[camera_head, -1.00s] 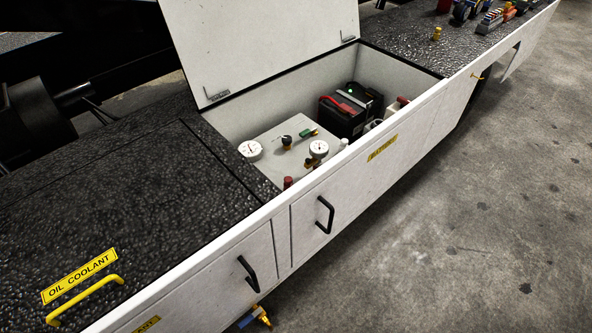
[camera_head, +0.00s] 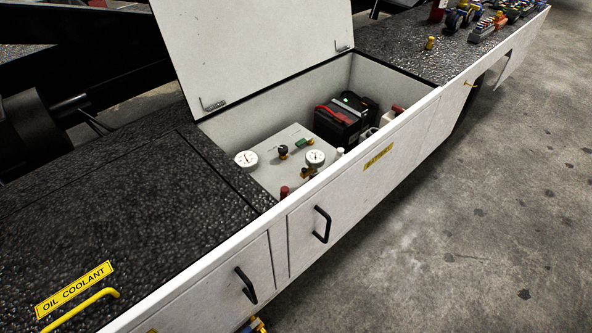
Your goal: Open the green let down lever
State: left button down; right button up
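The green lever (camera_head: 304,143) is small and sits on top of a light grey panel box (camera_head: 262,170) inside the open compartment. A black knob (camera_head: 283,151) is to its left, and a white round gauge (camera_head: 315,158) is just in front of it to the right. Another white gauge (camera_head: 246,159) is at the panel's left. Neither of my grippers shows in the head view.
The white lid (camera_head: 260,50) stands raised behind the compartment. A black battery with a red handle (camera_head: 334,114) is right of the panel. The compartment's white front wall (camera_head: 345,180) has black handles. Grey floor (camera_head: 450,230) in front is clear.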

aim_at(310, 138)
jog(key=i+l+z, duration=0.15)
jog(key=l, duration=0.3)
jog(key=l+z, duration=0.15)
jog(key=l, duration=0.3)
jog(key=i+l+z, duration=0.15)
jog(key=l, duration=0.25)
jog(key=i+l+z, duration=0.15)
jog(key=l, duration=0.25)
